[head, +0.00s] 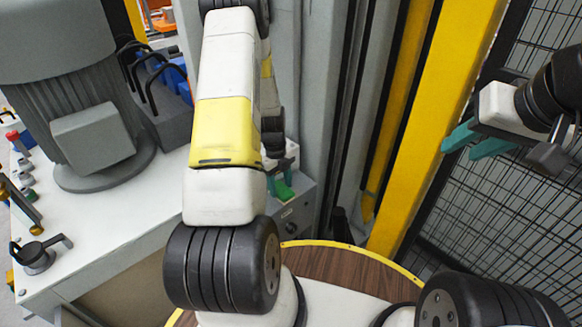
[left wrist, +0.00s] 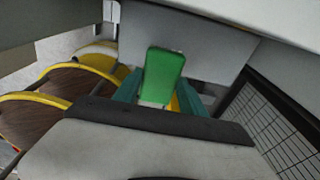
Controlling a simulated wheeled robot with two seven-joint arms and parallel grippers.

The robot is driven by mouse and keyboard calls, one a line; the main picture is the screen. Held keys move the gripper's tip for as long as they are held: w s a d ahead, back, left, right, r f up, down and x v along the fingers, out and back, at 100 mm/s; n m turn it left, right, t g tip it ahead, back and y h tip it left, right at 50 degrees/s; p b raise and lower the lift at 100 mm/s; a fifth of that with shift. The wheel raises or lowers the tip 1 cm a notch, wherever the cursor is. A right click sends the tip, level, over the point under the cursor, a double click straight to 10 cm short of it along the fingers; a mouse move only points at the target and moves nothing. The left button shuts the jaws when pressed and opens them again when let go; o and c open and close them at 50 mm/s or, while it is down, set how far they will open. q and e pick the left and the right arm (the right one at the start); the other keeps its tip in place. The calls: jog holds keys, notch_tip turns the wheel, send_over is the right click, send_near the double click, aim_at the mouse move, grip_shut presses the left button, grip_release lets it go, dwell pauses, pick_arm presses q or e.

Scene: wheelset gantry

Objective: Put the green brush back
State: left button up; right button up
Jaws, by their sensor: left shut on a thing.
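The green brush (head: 284,191) is partly hidden in the head view, just right of my left arm. In the left wrist view its green block (left wrist: 163,74) sits between the two teal fingers. My left gripper (head: 276,180) is shut on it, close to a grey box-like face of the machine. The brush's lower part and any holder for it are hidden.
A grey motor (head: 70,100) stands on a white machine top (head: 120,215) at the left. A grey box with a round knob (head: 291,214) is beside the brush. A yellow post (head: 440,110) and a black mesh fence (head: 480,215) bound the right side.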

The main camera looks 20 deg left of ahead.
aim_at(277, 185)
pick_arm(q)
jog(key=w+a, duration=0.2)
jog(key=w, duration=0.1)
jog(key=shift+a+f, duration=0.15)
jog(key=shift+f, duration=1.8)
jog(key=o, duration=1.2)
jog(key=shift+r, duration=0.15)
